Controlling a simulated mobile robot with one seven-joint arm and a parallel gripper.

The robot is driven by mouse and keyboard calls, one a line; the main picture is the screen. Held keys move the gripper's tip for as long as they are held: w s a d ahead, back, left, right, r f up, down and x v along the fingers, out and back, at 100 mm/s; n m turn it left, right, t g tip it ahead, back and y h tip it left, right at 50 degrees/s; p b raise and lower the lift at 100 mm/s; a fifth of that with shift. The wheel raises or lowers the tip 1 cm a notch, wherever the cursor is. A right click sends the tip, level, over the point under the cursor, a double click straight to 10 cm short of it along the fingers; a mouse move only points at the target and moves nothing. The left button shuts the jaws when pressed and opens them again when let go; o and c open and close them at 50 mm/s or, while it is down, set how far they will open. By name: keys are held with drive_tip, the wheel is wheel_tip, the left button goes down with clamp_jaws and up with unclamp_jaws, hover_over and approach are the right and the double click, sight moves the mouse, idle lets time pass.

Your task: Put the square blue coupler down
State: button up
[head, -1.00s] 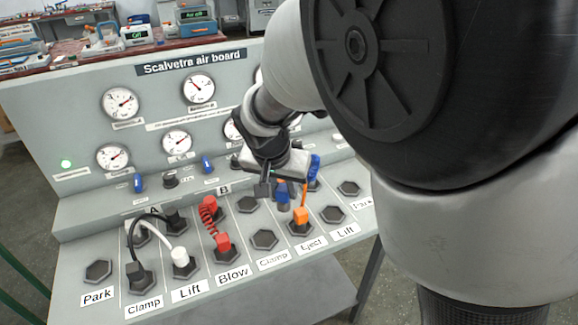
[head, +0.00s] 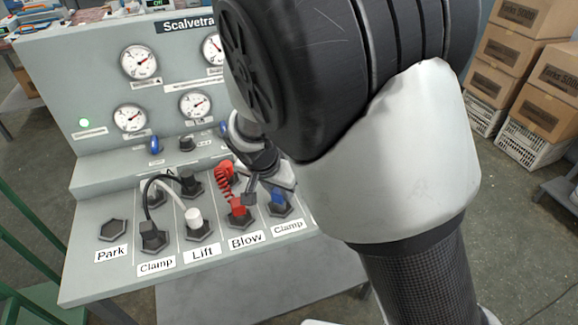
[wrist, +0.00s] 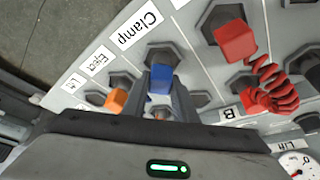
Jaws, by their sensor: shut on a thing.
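The square blue coupler (head: 278,197) is at the front-row Clamp socket (head: 280,211) on the right-hand side of the board, just right of Blow. In the wrist view the blue coupler (wrist: 160,78) is between the two fingers of my gripper (wrist: 164,92), which is shut on it. The hexagonal dark socket (wrist: 168,53) by the Clamp label shows just beyond the coupler. I cannot tell whether the coupler is seated in it or slightly above. My arm hides the board's right part in the head view.
A red coupler (head: 237,206) with a coiled red hose stands in Blow, close left of my gripper. A white coupler (head: 194,218) and a black one (head: 152,238) stand farther left. An orange coupler (wrist: 116,101) is near Eject. The Park socket (head: 114,230) is empty.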

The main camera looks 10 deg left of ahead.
drive_tip(key=shift+f, duration=0.25)
drive_tip(key=o, duration=1.1)
drive_tip(key=shift+r, duration=0.1)
